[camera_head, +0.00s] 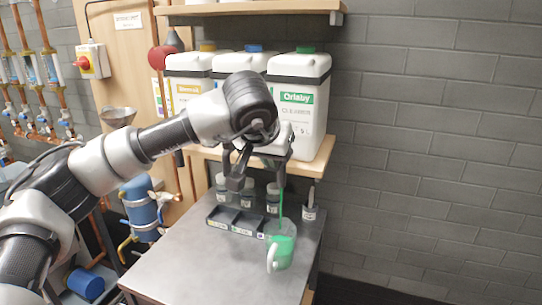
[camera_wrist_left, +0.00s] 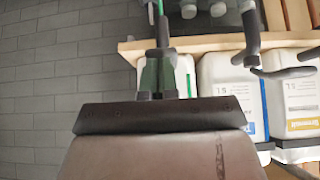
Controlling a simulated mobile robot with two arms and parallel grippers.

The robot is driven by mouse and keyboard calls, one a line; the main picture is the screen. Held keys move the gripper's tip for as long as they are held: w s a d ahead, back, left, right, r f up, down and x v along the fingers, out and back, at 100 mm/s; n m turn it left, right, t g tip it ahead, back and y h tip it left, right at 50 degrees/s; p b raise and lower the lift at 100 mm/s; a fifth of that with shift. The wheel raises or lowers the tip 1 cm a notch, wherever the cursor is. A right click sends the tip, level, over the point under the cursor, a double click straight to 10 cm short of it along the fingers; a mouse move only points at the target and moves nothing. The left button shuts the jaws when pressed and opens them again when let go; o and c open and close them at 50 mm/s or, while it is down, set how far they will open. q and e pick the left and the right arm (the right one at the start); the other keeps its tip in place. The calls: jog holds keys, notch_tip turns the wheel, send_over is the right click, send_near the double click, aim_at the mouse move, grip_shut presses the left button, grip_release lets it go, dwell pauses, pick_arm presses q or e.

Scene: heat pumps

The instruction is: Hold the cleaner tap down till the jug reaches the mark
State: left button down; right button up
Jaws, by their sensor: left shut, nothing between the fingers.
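The cleaner container (camera_head: 300,108), white with a green cap and green label, stands at the right end of the wooden shelf. A thin green stream (camera_head: 282,190) falls from under its front into the jug (camera_head: 283,252). The jug stands upright on the grey worktop, holds green liquid and has a pale handle; I cannot make out its mark. My left gripper (camera_head: 281,163) is shut and empty at the container's tap, above the jug. Its fingers (camera_wrist_left: 165,80) also show in the left wrist view, beside the green stream. The tap is mostly hidden by the hand. My right gripper is out of view.
Two more white containers (camera_head: 187,70) stand left on the shelf (camera_head: 322,158), with dark taps (camera_wrist_left: 250,30) jutting beyond its edge. A dark divided tray (camera_head: 228,222) and several small bottles (camera_head: 272,197) are close behind the jug. The front worktop (camera_head: 205,270) is clear.

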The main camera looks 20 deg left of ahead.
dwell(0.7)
pick_arm(q)
jog(key=shift+r+p, duration=0.55)
jog(key=shift+r, duration=0.25)
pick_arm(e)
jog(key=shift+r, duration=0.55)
